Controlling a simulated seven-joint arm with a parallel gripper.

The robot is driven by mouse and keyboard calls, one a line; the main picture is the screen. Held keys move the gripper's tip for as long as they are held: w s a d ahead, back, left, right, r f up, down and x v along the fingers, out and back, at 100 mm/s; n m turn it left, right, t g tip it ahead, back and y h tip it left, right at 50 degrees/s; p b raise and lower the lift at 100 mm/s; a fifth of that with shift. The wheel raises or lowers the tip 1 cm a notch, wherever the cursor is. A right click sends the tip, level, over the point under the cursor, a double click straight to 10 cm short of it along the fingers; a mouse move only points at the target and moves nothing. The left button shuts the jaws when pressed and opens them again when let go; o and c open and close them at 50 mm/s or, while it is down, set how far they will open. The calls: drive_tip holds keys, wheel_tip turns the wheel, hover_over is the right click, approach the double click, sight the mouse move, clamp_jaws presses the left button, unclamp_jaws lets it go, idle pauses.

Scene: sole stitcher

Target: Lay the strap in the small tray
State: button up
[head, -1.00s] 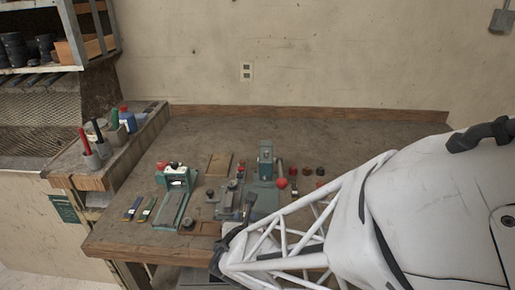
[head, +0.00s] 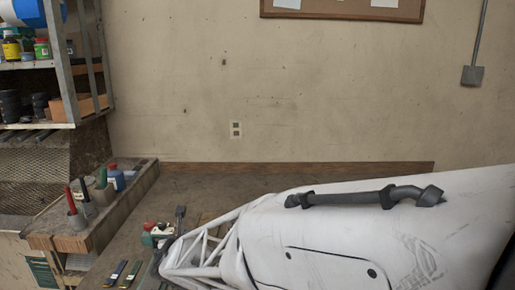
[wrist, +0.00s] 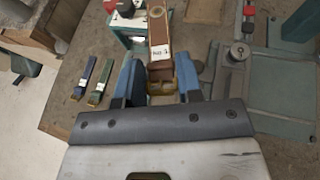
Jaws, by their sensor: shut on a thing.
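A brown strap (wrist: 159,32) with a white label and a brass-coloured buckle lies between the two blue fingers of my gripper (wrist: 158,76) in the wrist view. My gripper is shut on its buckle end, and the strap points away from it. A blue strap (wrist: 85,76) and a green strap (wrist: 102,82) lie side by side on the bench left of my gripper. They also show at the bottom of the head view. I cannot make out the small tray in either current view; my arm covers much of the bench in the head view.
A green machine (wrist: 130,22) with a red knob stands just beyond my gripper. A green-grey fixture with a round metal knob (wrist: 240,51) is to the right. A side ledge (head: 90,225) holds cups of tools and a blue bottle (head: 116,178).

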drive_tip(key=w+a+r+n+g+y, duration=0.1)
drive_tip(key=w+a+r+n+y, duration=0.1)
drive_tip(key=a, duration=0.5)
drive_tip(key=w+a+r+n+g+y, duration=0.1)
drive_tip(key=w+a+r+n+y, duration=0.1)
drive_tip(key=a, duration=0.6)
drive_tip(key=shift+w+a+r+g+y, duration=0.3)
drive_tip(key=shift+w+r, duration=0.55)
drive_tip(key=shift+w, duration=0.4)
drive_tip(key=w+d+f+m+t+h, duration=0.1)
drive_tip(key=w+d+f+m+h, duration=0.2)
drive_tip(key=w+d, duration=0.5)
drive_tip(key=w+d+f+m+t+h, duration=0.2)
drive_tip(key=w+d+f+m+h, duration=0.2)
drive_tip(key=w+d, duration=0.4)
drive_tip(key=shift+w+d+f+m+h, duration=0.3)
drive_tip(key=shift+d+f+h, duration=0.15)
drive_tip(key=shift+d+h, duration=0.55)
drive_tip(key=shift+f, duration=0.1)
drive_tip(key=shift+f, duration=3)
